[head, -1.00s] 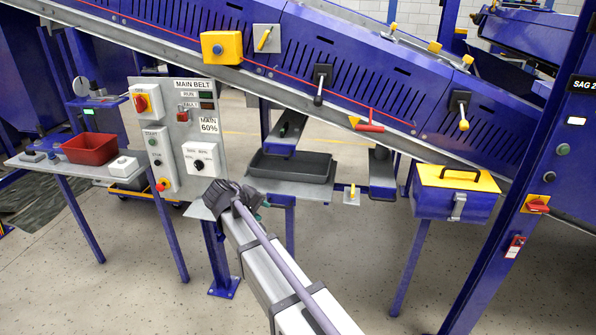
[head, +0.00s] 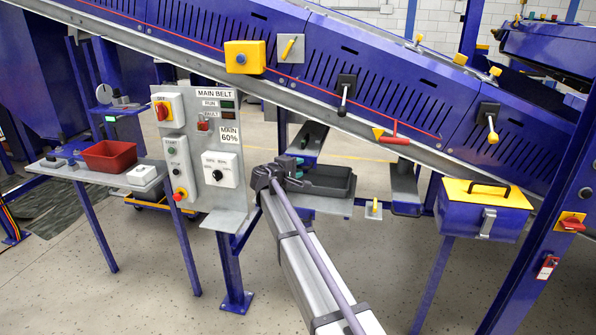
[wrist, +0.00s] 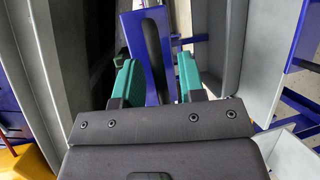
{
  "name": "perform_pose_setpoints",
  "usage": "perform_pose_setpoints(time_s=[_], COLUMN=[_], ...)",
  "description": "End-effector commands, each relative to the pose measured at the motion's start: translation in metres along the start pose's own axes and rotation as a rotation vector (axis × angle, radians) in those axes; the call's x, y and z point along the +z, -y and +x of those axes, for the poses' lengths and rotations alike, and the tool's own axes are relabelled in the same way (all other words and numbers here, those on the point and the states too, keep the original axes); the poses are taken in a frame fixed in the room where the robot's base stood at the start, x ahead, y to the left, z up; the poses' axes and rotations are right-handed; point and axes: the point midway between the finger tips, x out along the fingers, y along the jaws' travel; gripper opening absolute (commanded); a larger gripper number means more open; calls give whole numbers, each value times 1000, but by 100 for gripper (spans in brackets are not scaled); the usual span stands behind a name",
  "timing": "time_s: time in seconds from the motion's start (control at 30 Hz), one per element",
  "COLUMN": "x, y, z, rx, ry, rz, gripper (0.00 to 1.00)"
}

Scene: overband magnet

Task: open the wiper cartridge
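I cannot tell for sure which part is the wiper cartridge. A dark unit on a blue bracket (head: 308,138) hangs under the sloping conveyor; a similar dark unit (head: 404,182) hangs further right. My gripper (head: 297,166) is in front of and below the left unit, beside the black tray. In the wrist view my gripper (wrist: 156,82) has its two teal fingers apart, with nothing held. Beyond them is a blue plate with a long dark grip (wrist: 155,50), apparently the left unit. It lines up between the fingers; contact is not visible.
The black tray (head: 338,194) sits on a grey shelf close to my gripper. The control panel (head: 202,145) stands just left. A red handle (head: 395,139) is on the conveyor's lower edge. A blue box with a yellow lid (head: 484,208) stands right. Open floor lies below.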

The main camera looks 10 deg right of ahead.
Motion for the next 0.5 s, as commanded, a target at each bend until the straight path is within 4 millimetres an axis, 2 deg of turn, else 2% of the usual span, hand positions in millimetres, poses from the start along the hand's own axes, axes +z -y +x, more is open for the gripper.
perform_pose_setpoints(time_s=[0.27, 0.5], x=[1, 1], y=[0, 0], z=[5, 5], rx=[0, 0], ry=[1, 1], rz=[0, 0], gripper=[37, 16])
